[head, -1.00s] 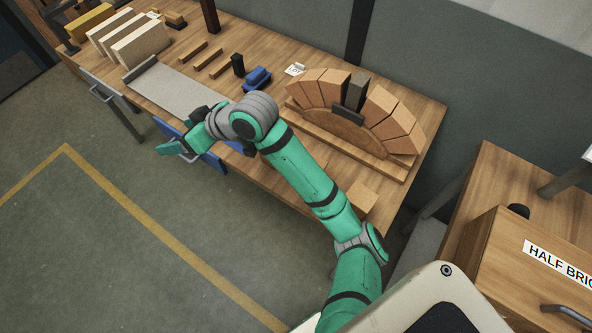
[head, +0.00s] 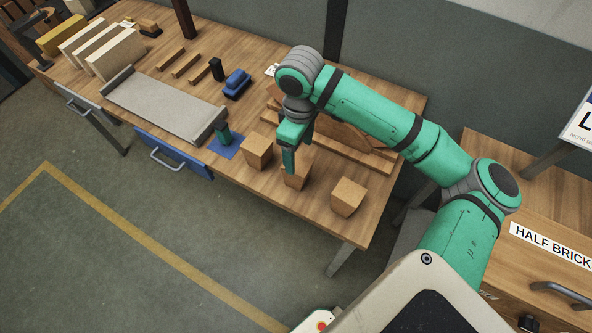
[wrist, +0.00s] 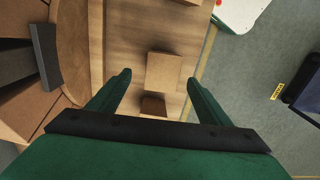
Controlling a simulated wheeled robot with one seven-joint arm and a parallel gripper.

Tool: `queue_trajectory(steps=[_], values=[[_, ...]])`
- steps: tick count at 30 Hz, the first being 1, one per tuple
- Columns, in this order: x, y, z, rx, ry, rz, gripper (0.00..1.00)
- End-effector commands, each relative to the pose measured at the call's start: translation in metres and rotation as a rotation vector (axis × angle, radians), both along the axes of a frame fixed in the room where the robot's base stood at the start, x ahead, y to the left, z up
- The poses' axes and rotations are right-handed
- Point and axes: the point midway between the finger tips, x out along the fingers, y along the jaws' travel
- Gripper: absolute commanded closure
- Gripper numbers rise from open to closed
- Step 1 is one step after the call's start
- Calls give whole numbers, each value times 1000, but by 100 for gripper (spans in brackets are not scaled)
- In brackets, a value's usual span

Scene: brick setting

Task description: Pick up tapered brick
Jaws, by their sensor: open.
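Three tan blocks that look tapered stand along the front right of the wooden table: a left one (head: 257,150), a middle one (head: 297,178) and a right one (head: 348,197). My gripper (head: 291,170) points down over the middle block, with a finger in front of part of it. In the wrist view my gripper (wrist: 158,78) is open and empty. The middle block's lit top (wrist: 165,72) shows between the spread fingertips, with a darker face (wrist: 153,105) below it. I cannot tell how high the fingertips are above the block.
A brick arch on a wooden form (head: 345,135) stands behind, partly hidden by my arm. A grey board (head: 165,105), a blue mat (head: 228,146) and a blue tool (head: 236,84) lie to the left. The table's front edge is close to the blocks.

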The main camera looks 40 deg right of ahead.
Motion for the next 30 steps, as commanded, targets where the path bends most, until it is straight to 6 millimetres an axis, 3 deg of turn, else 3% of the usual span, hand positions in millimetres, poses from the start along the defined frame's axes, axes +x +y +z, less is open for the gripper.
queue_trajectory(steps=[3, 11, 21, 30], values=[[0, 0, -18, 1, 0, -1, 28], [2, 4, -36, 1, -3, 6, 28], [2, 8, -78, 2, -2, 5, 28], [2, 8, -85, 2, -4, 5, 28]])
